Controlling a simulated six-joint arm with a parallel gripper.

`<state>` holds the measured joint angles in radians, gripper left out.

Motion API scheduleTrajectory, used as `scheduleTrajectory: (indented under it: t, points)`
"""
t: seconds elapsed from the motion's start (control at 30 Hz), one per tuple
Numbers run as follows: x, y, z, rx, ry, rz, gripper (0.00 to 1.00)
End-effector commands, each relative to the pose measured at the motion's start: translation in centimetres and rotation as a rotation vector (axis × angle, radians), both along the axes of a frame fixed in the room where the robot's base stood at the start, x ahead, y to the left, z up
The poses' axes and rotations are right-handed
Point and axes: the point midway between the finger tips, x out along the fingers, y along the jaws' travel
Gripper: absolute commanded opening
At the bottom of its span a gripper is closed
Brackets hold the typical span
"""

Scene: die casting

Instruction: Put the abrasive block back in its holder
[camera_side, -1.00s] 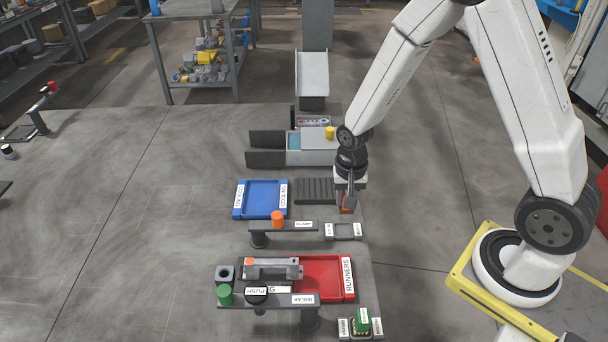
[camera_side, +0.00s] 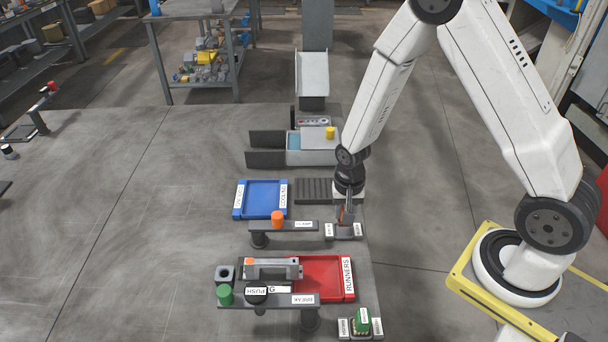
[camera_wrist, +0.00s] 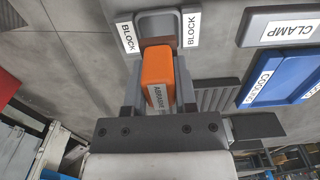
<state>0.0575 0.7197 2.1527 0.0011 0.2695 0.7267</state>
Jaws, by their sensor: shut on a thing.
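The abrasive block (camera_wrist: 158,75) is orange with a white label. In the wrist view it stands between the two fingers of my gripper (camera_wrist: 160,95), which is shut on it. The block holder (camera_wrist: 190,20) is a grey tray with white BLOCK labels on both sides, and the far end of the block overlaps it in that view. In the side view my gripper (camera_side: 346,218) points down right at the holder (camera_side: 329,231), and mostly hides the block. I cannot tell whether the block touches the holder floor.
The CLAMP bar (camera_side: 285,226) with an orange button stands left of the holder. A blue COOLING tray (camera_side: 262,200) and a dark ribbed rack (camera_side: 312,190) lie behind. A red RUNNERS tray (camera_side: 318,288) lies in front. Bare floor is open to the right.

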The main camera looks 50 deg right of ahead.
Motion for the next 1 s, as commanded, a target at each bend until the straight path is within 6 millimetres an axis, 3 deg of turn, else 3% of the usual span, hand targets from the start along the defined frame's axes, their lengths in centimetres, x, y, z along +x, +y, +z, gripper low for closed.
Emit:
scheduleTrajectory:
  t: [0.4,0.93,0.97,1.0]
  points:
    - [0.0,0.0,-3.1,0.0,0.001,0.0,0.0]
    - [0.0,0.0,-3.8,0.0,0.0,0.0,0.0]
    - [0.0,0.0,-3.7,0.0,0.0,0.0,0.44]
    - [0.0,0.0,-3.7,0.0,0.0,0.0,0.57]
